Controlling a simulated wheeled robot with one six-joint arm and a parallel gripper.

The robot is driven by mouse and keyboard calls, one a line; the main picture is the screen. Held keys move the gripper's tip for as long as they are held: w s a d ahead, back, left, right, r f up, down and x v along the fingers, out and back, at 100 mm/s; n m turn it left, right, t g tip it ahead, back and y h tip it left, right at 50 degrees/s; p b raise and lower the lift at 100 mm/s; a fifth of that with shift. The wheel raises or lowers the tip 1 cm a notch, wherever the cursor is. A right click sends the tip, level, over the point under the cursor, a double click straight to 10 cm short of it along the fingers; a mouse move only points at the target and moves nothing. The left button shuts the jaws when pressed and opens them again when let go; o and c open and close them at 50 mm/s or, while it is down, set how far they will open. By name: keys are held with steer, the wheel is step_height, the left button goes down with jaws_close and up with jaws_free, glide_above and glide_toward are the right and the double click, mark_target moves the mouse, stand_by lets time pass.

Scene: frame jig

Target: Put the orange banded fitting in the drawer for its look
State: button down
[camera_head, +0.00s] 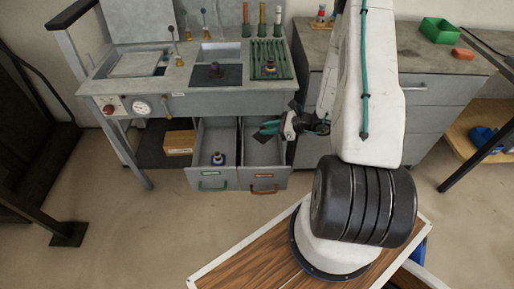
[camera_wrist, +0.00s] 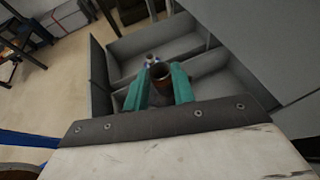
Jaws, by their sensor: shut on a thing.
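My gripper (camera_head: 268,131) has teal fingers and hangs over the right-hand open drawer (camera_head: 264,178). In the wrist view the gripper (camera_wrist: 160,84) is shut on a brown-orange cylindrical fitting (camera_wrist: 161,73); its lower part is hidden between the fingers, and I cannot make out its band. The left open drawer (camera_head: 212,174) has a green label and handle. The right one has an orange-red label and handle. A purple-and-white fitting (camera_head: 218,158) stands in the left drawer and also shows in the wrist view (camera_wrist: 150,58).
A small orange-topped fitting (camera_head: 321,14) and a green bin (camera_head: 438,30) stand on the right cabinet. The floor before the drawers is clear.

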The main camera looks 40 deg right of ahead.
mark_target(269, 137)
step_height(269, 137, down, 5)
steer(key=shift+w+a+f, duration=0.1)
steer(key=shift+f, duration=2.15)
